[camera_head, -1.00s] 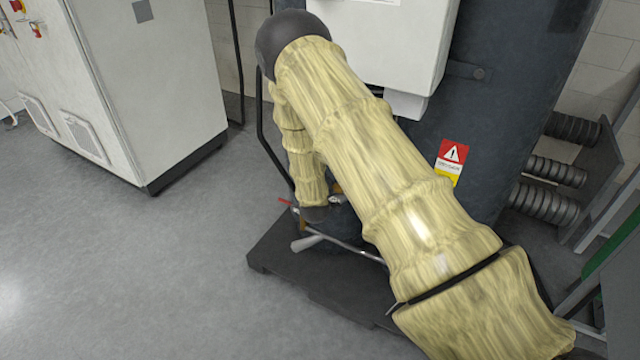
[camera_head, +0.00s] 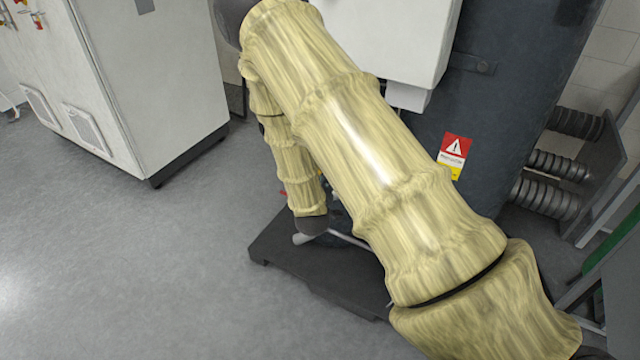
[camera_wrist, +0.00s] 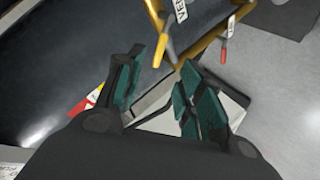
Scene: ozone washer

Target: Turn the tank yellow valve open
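In the wrist view a small yellow valve handle (camera_wrist: 160,51) hangs from brass-coloured piping (camera_wrist: 210,38), just beyond my fingertips. My gripper (camera_wrist: 161,66) is open, with teal-padded fingers on either side and nothing held between them. The yellow handle's tip lies near the gap between the fingertips; whether they touch it I cannot tell. The dark tank (camera_head: 490,105) stands behind my arm in the head view and fills the left of the wrist view (camera_wrist: 65,60). My arm hides the valve and the gripper in the head view.
A red-handled valve (camera_wrist: 223,50) hangs right of the yellow one. A white box (camera_head: 395,40) is fixed to the tank, above a dark base plate (camera_head: 285,262). A white cabinet (camera_head: 160,90) stands at left. Grey floor (camera_head: 150,270) between is clear.

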